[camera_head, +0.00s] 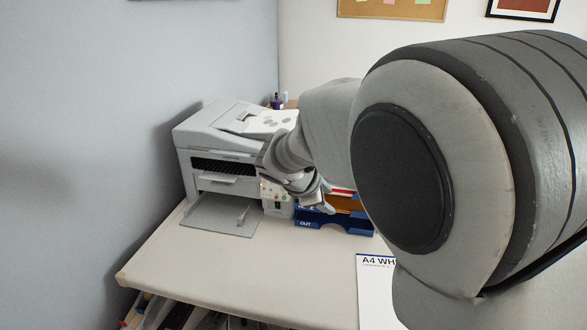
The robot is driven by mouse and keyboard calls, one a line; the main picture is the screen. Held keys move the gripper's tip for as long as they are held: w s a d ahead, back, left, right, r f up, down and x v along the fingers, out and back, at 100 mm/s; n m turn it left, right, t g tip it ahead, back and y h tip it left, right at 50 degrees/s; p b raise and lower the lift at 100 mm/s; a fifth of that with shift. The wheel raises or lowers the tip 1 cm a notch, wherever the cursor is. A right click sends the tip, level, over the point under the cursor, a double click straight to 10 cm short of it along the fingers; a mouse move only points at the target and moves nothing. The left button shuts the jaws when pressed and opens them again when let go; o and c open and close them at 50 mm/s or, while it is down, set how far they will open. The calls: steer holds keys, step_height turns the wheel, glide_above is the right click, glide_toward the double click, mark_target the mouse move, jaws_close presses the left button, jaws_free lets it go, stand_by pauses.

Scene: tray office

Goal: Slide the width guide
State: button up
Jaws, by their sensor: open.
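A white printer (212,162) stands at the back left of the desk. Its paper tray (208,218) is pulled out at the front, low over the desk top. A small light upright piece, seemingly the width guide (242,214), stands near the right side of the tray. My gripper (322,204) is to the right of the tray, in front of the printer's right side and the blue letter tray, apart from the guide. Its fingers are small and partly overlapped by my wrist; it is open, with nothing seen between the fingers.
A blue letter tray marked OUT (335,222) stands right of the printer, partly hidden by my arm. A white A4 paper pack (376,290) lies at the front right. The desk's (220,270) front left is clear. Shelves with items show below the desk edge.

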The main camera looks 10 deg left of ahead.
steer(key=w+a+f+n+t+b, duration=0.35)
steer(key=a+f+n, duration=0.55)
steer(key=a, duration=0.6)
steer(key=n+t+y+b, duration=0.2)
steer(key=n+y+b, duration=0.15)
steer(key=n, duration=0.35)
glide_toward(239, 220)
steer(key=shift+h, duration=0.25)
steer(key=v, duration=0.6)
steer(key=shift+s+f, duration=0.15)
steer(key=shift+f, duration=0.05)
steer(key=shift+w+f+t, duration=0.15)
steer(key=shift+w+t, duration=0.05)
steer(key=shift+t, duration=0.05)
steer(key=b+x, duration=0.3)
steer(key=x, duration=1.3)
steer(key=shift+w+a+f, duration=0.1)
steer(key=shift+w+f, duration=0.1)
steer(key=shift+w, duration=0.15)
jaws_close()
